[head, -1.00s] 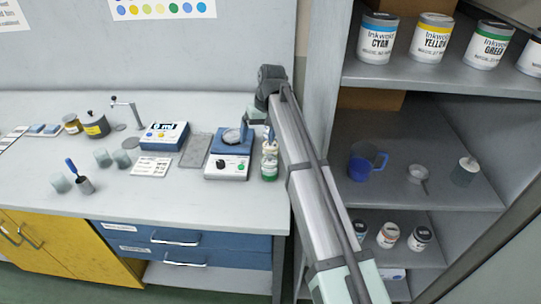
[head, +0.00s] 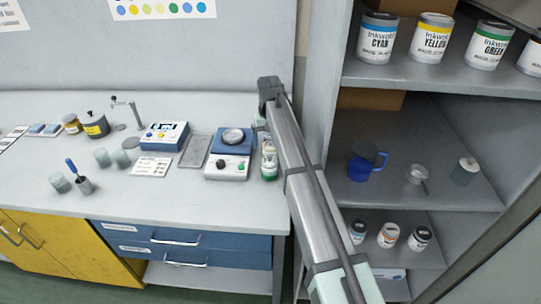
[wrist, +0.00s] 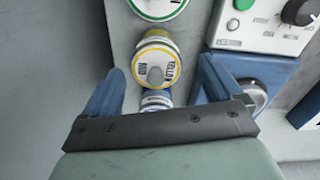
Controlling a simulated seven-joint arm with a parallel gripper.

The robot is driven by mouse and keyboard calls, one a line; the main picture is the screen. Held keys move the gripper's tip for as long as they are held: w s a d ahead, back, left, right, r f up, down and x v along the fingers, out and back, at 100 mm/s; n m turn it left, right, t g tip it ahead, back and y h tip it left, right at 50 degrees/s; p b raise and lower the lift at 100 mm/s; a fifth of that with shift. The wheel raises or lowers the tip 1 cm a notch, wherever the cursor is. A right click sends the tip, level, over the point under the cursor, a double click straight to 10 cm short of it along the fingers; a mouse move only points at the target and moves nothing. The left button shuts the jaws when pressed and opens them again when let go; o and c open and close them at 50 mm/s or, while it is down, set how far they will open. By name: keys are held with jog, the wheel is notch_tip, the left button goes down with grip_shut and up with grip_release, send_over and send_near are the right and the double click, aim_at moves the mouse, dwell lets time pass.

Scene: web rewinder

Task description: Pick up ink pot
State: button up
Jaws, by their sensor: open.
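Several small ink pots stand in a row on the bench beside the blue scale. A green-labelled pot (head: 269,169) is at the front and also shows at the top of the wrist view (wrist: 157,4). A blue-and-white pot (wrist: 155,98) is farthest back, partly hidden by my gripper. My gripper (wrist: 158,80) is open, its blue fingers either side of the row and apart from the pots.
The scale (head: 229,155) stands close to the right finger in the wrist view. A shelf unit (head: 445,200) with cans and a blue jug (head: 360,168) is to the right. The bench front is clear near the scale.

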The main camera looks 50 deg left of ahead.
jog(key=shift+w+d+f, duration=0.1)
jog(key=shift+f, duration=1.3)
jog(key=shift+w+d+f, duration=0.1)
jog(key=shift+f, duration=1.25)
jog(key=c, duration=1.2)
jog(key=r, duration=0.9)
jog(key=shift+s+a+r, duration=0.2)
jog(key=shift+r, duration=0.05)
jog(key=s+a, duration=0.1)
jog(key=a, duration=0.4)
jog(key=s+a+r, duration=0.1)
jog(key=s+a, duration=0.1)
jog(key=a, duration=0.3)
jog(key=s+a+r, duration=0.1)
jog(key=s+a, duration=0.1)
jog(key=a, duration=0.3)
jog(key=shift+s+r, duration=0.15)
jog(key=shift+r, duration=0.05)
